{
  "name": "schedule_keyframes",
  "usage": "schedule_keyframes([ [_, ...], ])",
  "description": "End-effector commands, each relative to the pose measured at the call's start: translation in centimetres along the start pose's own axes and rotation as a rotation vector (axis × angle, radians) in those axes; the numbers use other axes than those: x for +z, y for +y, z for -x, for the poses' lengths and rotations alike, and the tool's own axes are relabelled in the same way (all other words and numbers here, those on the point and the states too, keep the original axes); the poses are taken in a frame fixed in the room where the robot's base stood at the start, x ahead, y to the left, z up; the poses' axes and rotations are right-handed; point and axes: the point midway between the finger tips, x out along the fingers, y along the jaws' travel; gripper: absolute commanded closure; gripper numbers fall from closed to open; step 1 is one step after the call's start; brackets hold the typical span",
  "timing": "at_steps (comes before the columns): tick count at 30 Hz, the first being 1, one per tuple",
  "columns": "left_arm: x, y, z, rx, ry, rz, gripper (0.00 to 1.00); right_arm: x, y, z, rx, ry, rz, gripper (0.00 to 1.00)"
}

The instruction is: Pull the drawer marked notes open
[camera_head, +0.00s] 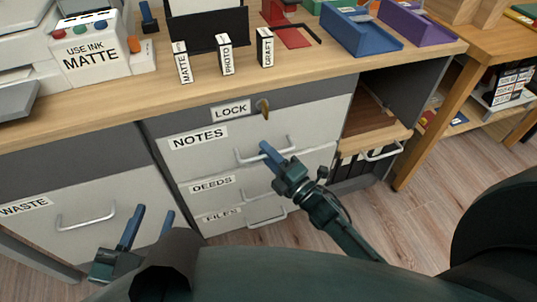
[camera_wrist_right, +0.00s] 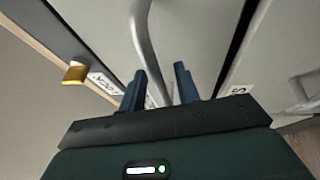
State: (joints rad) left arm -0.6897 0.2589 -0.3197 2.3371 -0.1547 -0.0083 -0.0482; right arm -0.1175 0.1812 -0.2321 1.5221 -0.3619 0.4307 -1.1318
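The drawer marked NOTES (camera_head: 215,152) is the top drawer of the desk's middle unit and looks shut. Its pale bar handle (camera_head: 249,158) also shows in the right wrist view (camera_wrist_right: 148,45). My right gripper (camera_head: 266,149) is at this handle. In the right wrist view its two blue fingers (camera_wrist_right: 160,76) stand apart with the handle's bar running between them, and I see no firm grip. My left gripper (camera_head: 149,216) is open and empty in front of the WASTE drawer (camera_head: 100,192).
A brass key (camera_head: 263,106) sits beside the LOCK label above the NOTES drawer. DEEDS (camera_head: 212,185) and FILES (camera_head: 222,214) drawers lie below. To the right, a wooden pull-out (camera_head: 376,132) with a handle stands out. Small boxes and trays stand on the desktop (camera_head: 310,82).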

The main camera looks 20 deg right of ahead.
Motion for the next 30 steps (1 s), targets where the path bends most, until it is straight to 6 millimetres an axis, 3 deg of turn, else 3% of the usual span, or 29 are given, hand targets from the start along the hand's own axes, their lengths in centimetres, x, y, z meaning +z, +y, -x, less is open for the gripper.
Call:
schedule_keyframes([
  [4, 0.00, 0.05, -0.01, 0.001, 0.000, 0.000, 0.64, -0.01, 0.00, 0.02, 0.000, 0.000, 0.000, 0.68],
  [16, -0.04, 0.08, -0.06, 0.003, 0.001, 0.001, 0.64, 0.00, 0.00, 0.05, 0.000, 0.000, 0.000, 1.00],
  [30, -0.05, 0.08, -0.06, 0.003, 0.001, 0.001, 0.64, 0.03, 0.00, 0.08, 0.000, 0.000, 0.000, 1.00],
])
